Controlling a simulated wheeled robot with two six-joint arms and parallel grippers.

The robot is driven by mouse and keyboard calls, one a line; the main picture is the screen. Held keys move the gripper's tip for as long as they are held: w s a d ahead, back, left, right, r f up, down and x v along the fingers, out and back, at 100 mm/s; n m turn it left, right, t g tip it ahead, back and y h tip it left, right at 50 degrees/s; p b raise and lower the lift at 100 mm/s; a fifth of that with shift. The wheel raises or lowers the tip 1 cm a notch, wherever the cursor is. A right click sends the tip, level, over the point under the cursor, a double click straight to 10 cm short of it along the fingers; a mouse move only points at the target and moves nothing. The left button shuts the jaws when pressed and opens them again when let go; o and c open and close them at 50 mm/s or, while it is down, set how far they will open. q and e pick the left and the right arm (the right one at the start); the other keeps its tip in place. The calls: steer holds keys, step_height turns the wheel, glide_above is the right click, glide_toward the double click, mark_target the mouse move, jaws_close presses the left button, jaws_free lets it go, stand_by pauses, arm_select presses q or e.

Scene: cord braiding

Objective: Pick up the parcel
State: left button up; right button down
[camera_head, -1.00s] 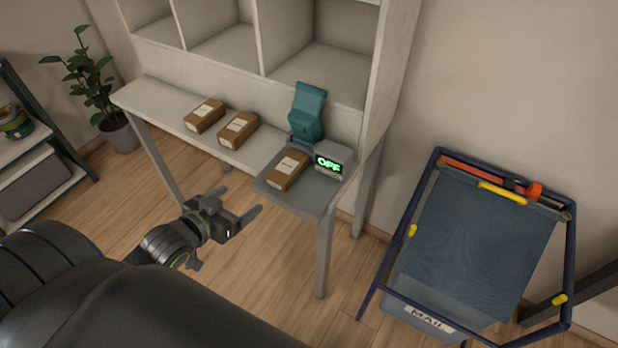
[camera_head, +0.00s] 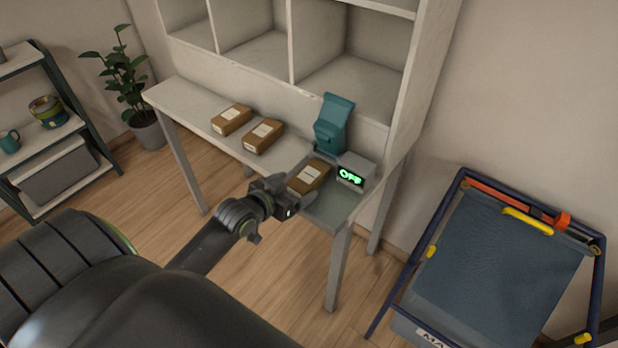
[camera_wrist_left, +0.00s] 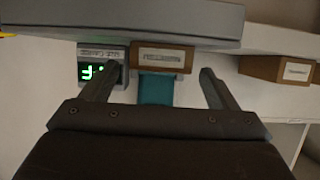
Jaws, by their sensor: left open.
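A brown parcel with a white label (camera_head: 311,175) lies on the grey scale plate (camera_head: 333,208) at the right end of the bench, beside a display reading OFF (camera_head: 352,173). Two more brown parcels, one at the left (camera_head: 231,120) and one in the middle (camera_head: 263,136), lie farther left on the bench. My left gripper (camera_head: 291,190) is open at the near side of the parcel on the plate. In the left wrist view, that parcel (camera_wrist_left: 163,57) shows between the two open fingers, with no visible grip on it. My right gripper is not in view.
A teal object (camera_head: 333,124) stands behind the plate. Empty cubbies (camera_head: 345,85) rise behind the bench (camera_head: 185,97). A blue mail cart (camera_head: 495,265) stands at the right. A shelf (camera_head: 50,135) and a plant (camera_head: 125,80) are at the left.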

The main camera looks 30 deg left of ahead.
mark_target(303, 180)
arm_select(q)
steer(key=shift+r+x, duration=0.2)
steer(key=shift+x, duration=2.4)
steer(key=shift+w, duration=0.1)
steer(key=c, duration=1.1)
steer(key=shift+r, duration=0.1)
steer(key=shift+c, duration=0.2)
